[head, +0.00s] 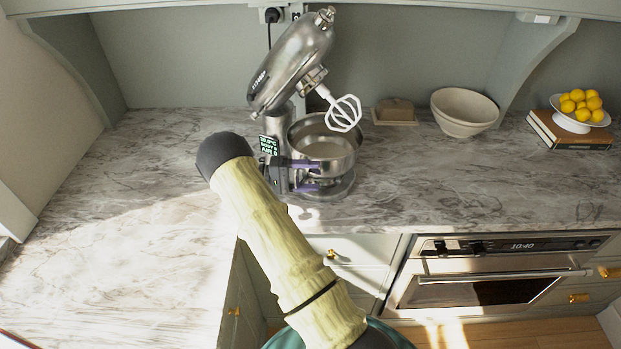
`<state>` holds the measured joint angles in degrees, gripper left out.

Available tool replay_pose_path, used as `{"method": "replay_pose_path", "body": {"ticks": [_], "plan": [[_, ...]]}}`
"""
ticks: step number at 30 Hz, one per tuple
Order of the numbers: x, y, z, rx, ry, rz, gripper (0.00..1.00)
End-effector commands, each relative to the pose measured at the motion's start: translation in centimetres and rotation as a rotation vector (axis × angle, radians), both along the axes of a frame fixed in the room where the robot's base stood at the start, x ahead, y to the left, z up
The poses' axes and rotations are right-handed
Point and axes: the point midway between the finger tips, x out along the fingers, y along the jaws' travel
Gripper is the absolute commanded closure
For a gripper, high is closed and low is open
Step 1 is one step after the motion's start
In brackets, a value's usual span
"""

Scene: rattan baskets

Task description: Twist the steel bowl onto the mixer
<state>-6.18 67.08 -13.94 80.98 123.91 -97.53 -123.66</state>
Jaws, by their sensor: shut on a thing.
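The steel bowl (340,160) sits upright at the base of the mixer (292,62), over its round foot plate (327,190). I cannot tell whether it is locked there. The mixer's head is tilted up, with the white beater (343,111) hanging above the bowl's rim. My gripper (312,176) is at the bowl's front left side, its purple fingers shut on the bowl. The exact contact with the bowl is small and hard to make out. My arm comes up from below and hides part of the mixer's lower stand.
A white bowl (464,113) and a lidded dish (396,111) stand right of the mixer. Farther right, a stand of lemons (580,104) sits on books (566,133). An oven (490,275) is below the counter. The marble counter (130,200) is clear at left.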

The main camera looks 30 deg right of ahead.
Motion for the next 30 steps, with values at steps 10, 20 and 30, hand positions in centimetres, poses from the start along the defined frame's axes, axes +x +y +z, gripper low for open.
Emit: {"method": "replay_pose_path", "body": {"ticks": [10,20,30], "plan": [[0.0,0.0,0.1,-0.002,-0.001,0.0,0.04],[0.1,0.2,-0.2,0.003,0.001,0.001,0.04],[2.7,4.3,-0.5,0.002,-0.002,0.003,0.04]]}}
